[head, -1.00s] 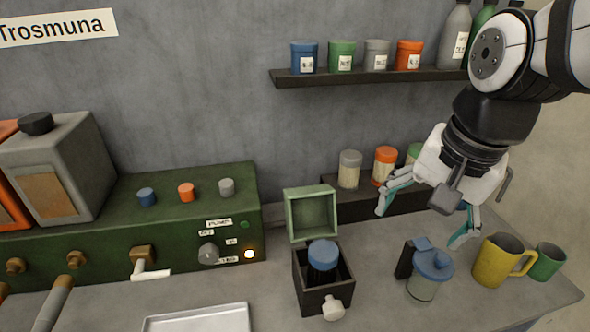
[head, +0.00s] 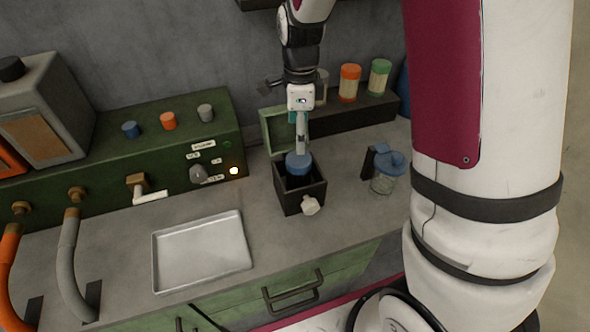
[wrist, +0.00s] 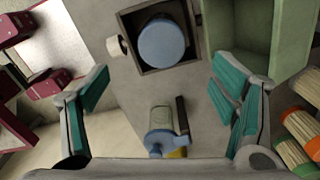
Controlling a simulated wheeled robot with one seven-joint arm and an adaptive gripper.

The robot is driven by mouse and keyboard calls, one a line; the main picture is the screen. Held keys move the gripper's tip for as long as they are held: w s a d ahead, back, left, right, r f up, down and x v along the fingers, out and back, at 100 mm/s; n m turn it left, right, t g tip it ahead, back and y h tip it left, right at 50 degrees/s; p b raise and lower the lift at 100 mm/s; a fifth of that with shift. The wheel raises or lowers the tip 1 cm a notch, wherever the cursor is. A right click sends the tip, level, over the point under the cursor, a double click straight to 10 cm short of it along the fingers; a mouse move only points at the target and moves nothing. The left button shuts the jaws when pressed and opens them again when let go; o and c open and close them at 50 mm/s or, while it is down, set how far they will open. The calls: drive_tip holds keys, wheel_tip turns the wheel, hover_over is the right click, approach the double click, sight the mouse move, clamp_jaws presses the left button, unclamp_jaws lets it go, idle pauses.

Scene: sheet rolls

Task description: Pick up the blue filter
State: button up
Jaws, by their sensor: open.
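The blue filter (head: 298,161) has a round blue top and stands in a small dark open box (head: 287,199). In the wrist view the filter (wrist: 161,42) is a blue disc inside the box (wrist: 190,22), beyond my fingertips. My gripper (head: 301,138) is above the filter, pointing down. In the wrist view my gripper (wrist: 158,88) has its teal-padded fingers wide apart, with nothing between the pads. The filter's lower part is hidden by the box.
A clear jar with a blue lid (head: 387,166) stands right of the box. A metal tray (head: 202,254) lies front left. A green machine (head: 110,155) stands behind it. Several capped jars, one orange-topped (head: 349,83), line a dark ledge. My arm fills the right side.

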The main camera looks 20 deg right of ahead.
sight(299, 158)
wheel_tip(299, 158, down, 10)
drive_tip(key=shift+w+f+p, duration=0.1)
drive_tip(key=shift+f+p, duration=0.15)
drive_tip(key=shift+p, duration=0.4)
drive_tip(key=shift+c, duration=0.4)
clamp_jaws()
